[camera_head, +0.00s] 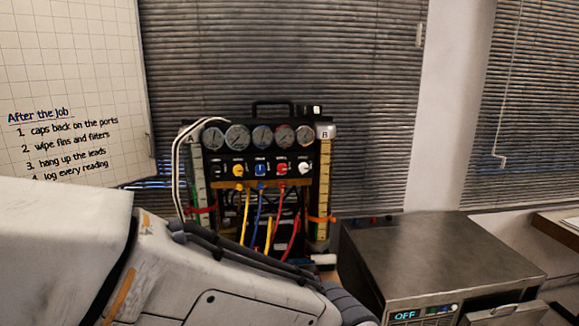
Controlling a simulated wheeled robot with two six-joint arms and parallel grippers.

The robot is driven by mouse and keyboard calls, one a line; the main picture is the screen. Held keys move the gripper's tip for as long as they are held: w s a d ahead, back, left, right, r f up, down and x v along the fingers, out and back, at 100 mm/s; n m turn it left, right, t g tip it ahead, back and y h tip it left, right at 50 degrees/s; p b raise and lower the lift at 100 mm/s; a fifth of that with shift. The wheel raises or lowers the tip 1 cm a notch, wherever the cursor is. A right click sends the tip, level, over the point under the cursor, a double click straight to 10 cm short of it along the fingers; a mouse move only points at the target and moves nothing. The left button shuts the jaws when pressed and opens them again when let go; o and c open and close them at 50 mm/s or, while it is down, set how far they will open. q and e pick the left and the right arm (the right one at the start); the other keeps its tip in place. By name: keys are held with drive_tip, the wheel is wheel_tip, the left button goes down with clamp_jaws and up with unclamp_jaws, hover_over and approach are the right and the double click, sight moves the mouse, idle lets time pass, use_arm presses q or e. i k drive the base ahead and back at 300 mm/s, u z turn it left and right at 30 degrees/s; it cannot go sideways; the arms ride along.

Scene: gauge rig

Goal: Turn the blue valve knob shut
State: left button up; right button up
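The blue valve knob (261,169) is in the middle of a row of knobs on the black front panel of the gauge rig (228,157). It is small in the head view, and its exact turn angle is hard to read. My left arm crosses the lower left of the picture and runs out at the bottom edge, so its gripper is out of sight. My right gripper is not in view either. Nothing touches the blue knob.
A yellow knob (239,170) and a red knob (281,168) flank the blue one. Round gauges sit above, and coloured hoses hang below. A metal box (440,255) with a display reading OFF stands to the right. A whiteboard (70,60) is at the left.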

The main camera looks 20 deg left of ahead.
sight(259, 169)
drive_tip(key=u, duration=0.35)
drive_tip(key=i, duration=0.85)
drive_tip(key=u, duration=0.65)
